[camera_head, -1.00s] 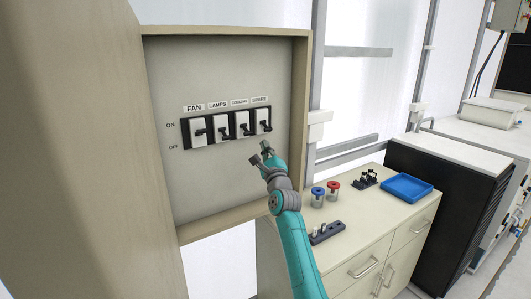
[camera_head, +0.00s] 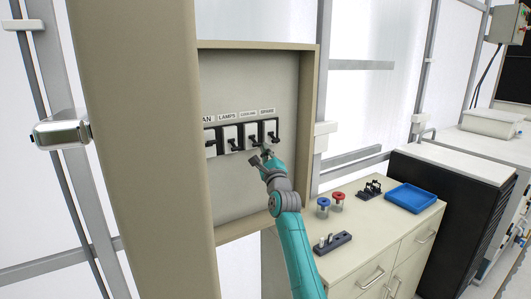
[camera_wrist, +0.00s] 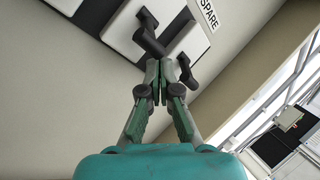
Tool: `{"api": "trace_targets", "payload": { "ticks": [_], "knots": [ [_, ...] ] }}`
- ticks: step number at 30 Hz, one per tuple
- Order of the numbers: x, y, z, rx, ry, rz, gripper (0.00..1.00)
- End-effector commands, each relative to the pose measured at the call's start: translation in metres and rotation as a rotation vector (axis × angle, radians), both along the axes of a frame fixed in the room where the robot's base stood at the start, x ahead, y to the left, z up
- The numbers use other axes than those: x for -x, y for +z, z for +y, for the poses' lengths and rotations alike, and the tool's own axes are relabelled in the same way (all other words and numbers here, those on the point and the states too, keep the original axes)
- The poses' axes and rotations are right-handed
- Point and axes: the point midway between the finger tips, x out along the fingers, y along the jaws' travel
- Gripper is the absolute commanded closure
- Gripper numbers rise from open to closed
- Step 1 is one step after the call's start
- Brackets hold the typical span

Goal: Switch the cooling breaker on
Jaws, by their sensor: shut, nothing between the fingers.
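The cooling breaker (camera_head: 251,133) is a white switch with a dark lever, third from the left in a black-framed row on the panel. Its lever appears to point down, toward the OFF side. My gripper (camera_head: 262,157) is just in front of and below the cooling and spare breakers (camera_head: 270,128). In the wrist view the shut, empty fingertips (camera_wrist: 165,65) are close to two dark levers, one at upper left (camera_wrist: 151,37) and one at right (camera_wrist: 186,72). I cannot tell whether they touch.
The fan (camera_head: 210,145) and lamps (camera_head: 230,133) breakers are left of it. A counter (camera_head: 375,225) with jars and a blue tray (camera_head: 410,197) stands at right.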

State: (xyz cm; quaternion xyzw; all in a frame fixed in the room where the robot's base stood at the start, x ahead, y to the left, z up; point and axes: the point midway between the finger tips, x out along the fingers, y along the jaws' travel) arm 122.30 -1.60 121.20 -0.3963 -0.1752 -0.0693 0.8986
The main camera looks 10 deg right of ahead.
Motion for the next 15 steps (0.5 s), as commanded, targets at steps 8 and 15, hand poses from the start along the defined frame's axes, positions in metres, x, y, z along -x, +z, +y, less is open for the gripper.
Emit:
{"api": "trace_targets", "payload": {
  "ticks": [8,15],
  "knots": [
    [0.0001,0.0003,0.0002,0.001,0.000,0.002,1.00],
    [0.0016,0.0027,-0.0004,0.011,0.000,0.033,1.00]
  ]
}}
